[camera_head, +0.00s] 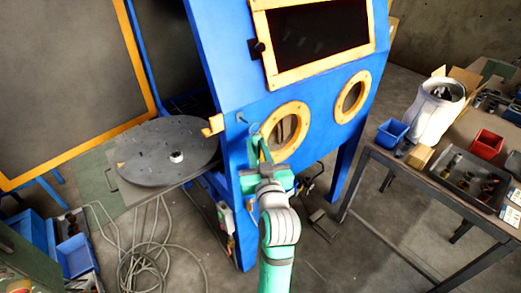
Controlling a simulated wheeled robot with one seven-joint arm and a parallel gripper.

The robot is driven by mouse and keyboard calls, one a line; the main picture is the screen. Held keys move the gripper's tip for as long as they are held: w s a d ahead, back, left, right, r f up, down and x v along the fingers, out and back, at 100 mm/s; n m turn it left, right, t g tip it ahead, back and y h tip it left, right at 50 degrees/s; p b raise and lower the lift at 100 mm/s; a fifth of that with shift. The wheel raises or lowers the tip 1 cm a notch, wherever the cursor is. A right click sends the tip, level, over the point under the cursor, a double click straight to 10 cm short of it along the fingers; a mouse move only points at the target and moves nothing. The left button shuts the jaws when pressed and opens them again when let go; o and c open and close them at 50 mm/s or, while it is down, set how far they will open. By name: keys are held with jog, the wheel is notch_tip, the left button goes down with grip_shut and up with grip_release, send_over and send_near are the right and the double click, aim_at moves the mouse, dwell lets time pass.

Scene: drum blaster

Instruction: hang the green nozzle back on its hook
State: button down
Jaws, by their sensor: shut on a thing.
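My gripper (264,163) is in front of the blue cabinet's lower front, just left of and below the left round port. It is shut on the green nozzle (254,143), which shows as a slim upright green piece at the fingers. The fingers and my wrist hide part of it. A small dark hook (241,117) shows on the blue front panel, a little above and left of the nozzle. I cannot tell whether the nozzle touches the panel or the hook.
The blue cabinet (225,60) has two orange-rimmed ports and an orange latch (213,125) at its left edge. A round grey turntable (170,150) stands left. Loose hose (150,260) lies on the floor. A workbench (400,170) with bins stands right.

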jog(key=shift+w+a+f, duration=0.1)
jog(key=shift+w+a, duration=0.3)
jog(key=shift+w, duration=0.25)
jog(key=shift+w+a+f, duration=0.1)
jog(key=shift+w+a, duration=0.3)
jog(key=shift+w, duration=0.2)
jog(key=shift+w+a+f, duration=0.4)
jog(key=shift+w+a, duration=0.2)
jog(key=shift+a, duration=0.1)
jog(key=shift+d+f, duration=0.1)
jog(key=shift+d, duration=0.05)
jog(key=c, duration=1.5)
grip_release()
jog(key=shift+o, duration=0.2)
